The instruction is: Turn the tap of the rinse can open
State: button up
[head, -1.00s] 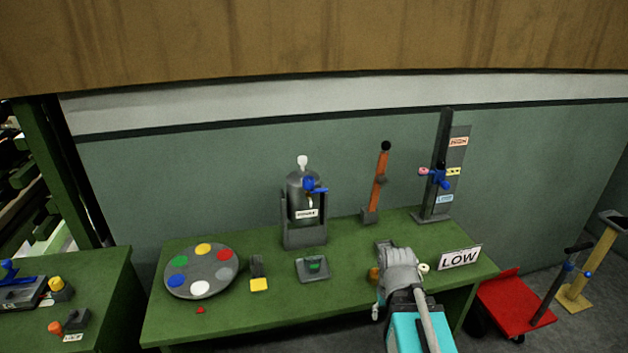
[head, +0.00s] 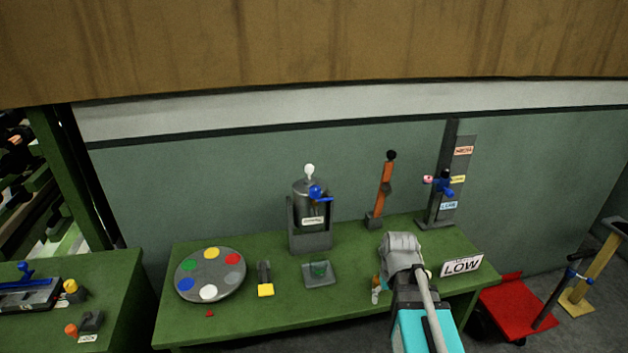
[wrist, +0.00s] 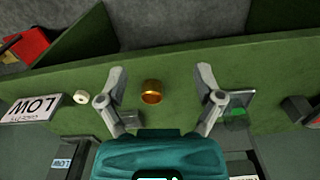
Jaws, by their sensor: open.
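The rinse can (head: 312,191) is a grey can held upright in a dark stand at the back of the green table. Its blue tap (head: 319,194) is on the front, with a lever that points to the right. My gripper (wrist: 161,74) is open and empty in the wrist view, its two fingers spread apart above the table. In the head view my arm reaches over the right front part of the table, well to the right of the can and apart from it. The fingertips are mostly hidden there. The tap is not clearly seen in the wrist view.
A brass ring-shaped piece (wrist: 152,92) lies below my fingers. A tray with a green cup (head: 319,268) stands in front of the can. A paint palette (head: 210,275) is at left, a LOW sign (head: 461,265) at right. An orange lever (head: 385,187) stands behind.

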jog(key=w+a+r+n+p, duration=0.45)
jog(key=w+r+p, duration=0.25)
jog(key=r+p, duration=0.25)
jog(key=w+a+r+n+p, duration=0.3)
jog(key=w+a+r+p, duration=0.35)
jog(key=r+p, duration=0.3)
notch_tip(320, 180, up, 14)
jog(key=n+p, duration=0.5)
jog(key=p, duration=0.7)
send_over(316, 188)
jog(key=shift+a+f, duration=0.1)
jog(key=shift+f, duration=0.1)
jog(key=shift+s+f, duration=0.1)
jog(key=shift+f, duration=0.15)
notch_tip(316, 188, down, 13)
jog(key=b, duration=1.3)
jog(key=shift+f+b, duration=0.1)
jog(key=shift+b, duration=0.2)
jog(key=shift+c, duration=0.2)
jog(key=c, duration=1.1)
jog(key=shift+c, duration=0.2)
